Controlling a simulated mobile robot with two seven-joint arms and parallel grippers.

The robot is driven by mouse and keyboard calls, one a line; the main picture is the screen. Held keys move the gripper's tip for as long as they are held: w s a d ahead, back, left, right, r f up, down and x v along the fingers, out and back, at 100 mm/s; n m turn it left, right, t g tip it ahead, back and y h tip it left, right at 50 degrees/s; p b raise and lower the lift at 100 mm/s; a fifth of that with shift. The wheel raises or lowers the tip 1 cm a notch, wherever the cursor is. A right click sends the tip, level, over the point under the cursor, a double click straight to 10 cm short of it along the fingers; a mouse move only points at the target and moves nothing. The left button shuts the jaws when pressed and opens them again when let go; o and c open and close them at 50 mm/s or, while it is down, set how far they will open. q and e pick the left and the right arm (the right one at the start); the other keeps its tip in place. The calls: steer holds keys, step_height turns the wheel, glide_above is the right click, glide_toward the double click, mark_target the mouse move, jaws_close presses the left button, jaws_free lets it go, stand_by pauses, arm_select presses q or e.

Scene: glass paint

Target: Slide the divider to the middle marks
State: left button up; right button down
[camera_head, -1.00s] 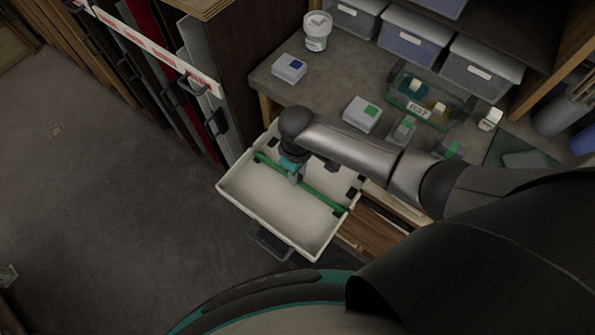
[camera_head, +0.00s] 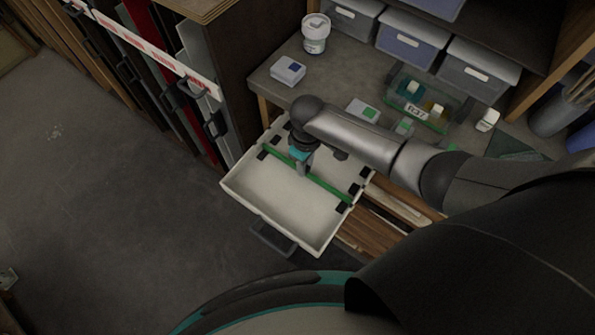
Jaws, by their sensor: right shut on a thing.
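A green divider bar (camera_head: 330,189) lies across the inside of a pale, open drawer (camera_head: 272,205). Small black marks line the drawer's side, one (camera_head: 342,208) by the divider's right end, another (camera_head: 353,189) further back, and one (camera_head: 262,155) by its left end. The divider's right end appears between the first two. My right gripper (camera_head: 301,168) points down into the drawer and is shut on the divider near its middle. The fingertips are small and partly hidden by the wrist. My left gripper is not in view.
The drawer's dark handle (camera_head: 272,237) faces the open floor. The workbench (camera_head: 330,87) behind holds a white tub (camera_head: 316,33), small boxes (camera_head: 288,71) and a clear bin (camera_head: 424,98). Upright panels (camera_head: 180,95) stand in a rack at left.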

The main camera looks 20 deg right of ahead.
steer(key=shift+w+d, duration=0.75)
steer(key=shift+d, duration=0.25)
steer(key=c, duration=0.7)
jaws_free()
steer(key=shift+r+p, duration=1.25)
steer(key=shift+r, duration=6.35)
steer(key=shift+o, duration=0.3)
